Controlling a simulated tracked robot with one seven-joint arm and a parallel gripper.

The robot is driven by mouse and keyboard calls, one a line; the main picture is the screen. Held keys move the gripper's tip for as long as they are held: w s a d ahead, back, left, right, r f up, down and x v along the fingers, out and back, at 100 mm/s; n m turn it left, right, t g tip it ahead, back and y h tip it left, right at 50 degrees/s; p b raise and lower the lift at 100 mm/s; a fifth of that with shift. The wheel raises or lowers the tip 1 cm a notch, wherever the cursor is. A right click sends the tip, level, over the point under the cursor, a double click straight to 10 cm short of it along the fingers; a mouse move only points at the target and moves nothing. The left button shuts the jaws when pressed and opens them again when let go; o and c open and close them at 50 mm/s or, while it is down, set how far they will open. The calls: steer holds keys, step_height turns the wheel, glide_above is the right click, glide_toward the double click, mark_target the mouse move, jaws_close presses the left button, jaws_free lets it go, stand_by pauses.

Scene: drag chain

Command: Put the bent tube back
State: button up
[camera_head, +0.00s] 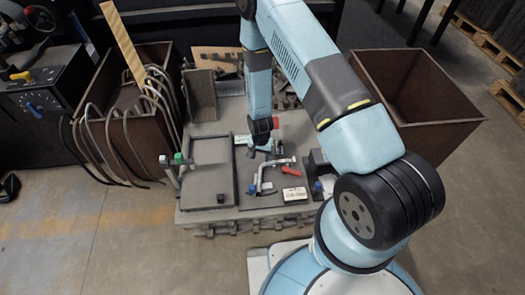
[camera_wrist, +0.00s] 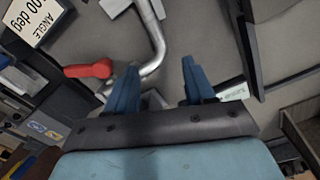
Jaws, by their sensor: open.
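A silver bent tube (camera_wrist: 156,38) lies on the grey work table. In the wrist view it runs down from the top, bends, and passes behind my left finger toward the left. In the head view the bent tube (camera_head: 262,176) sits near the middle of the table top. My gripper (camera_wrist: 160,72) is open with nothing between its blue fingers. The bend is just beyond the fingertips, nearer the left one; I cannot tell the exact height gap. In the head view my gripper (camera_head: 262,147) is over the table, behind the tube.
A red handle (camera_wrist: 90,69) and an angle display (camera_head: 295,194) are beside the tube. A brown bin (camera_head: 115,85) with several curved tubes over its rim stands left. An open, seemingly empty brown bin (camera_head: 455,118) stands right. A small post with a green top (camera_head: 178,158) rises at the table's left.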

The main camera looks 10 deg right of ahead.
mark_target(261, 167)
steer(key=shift+f, duration=4.25)
steer(key=shift+c, duration=0.3)
jaws_close()
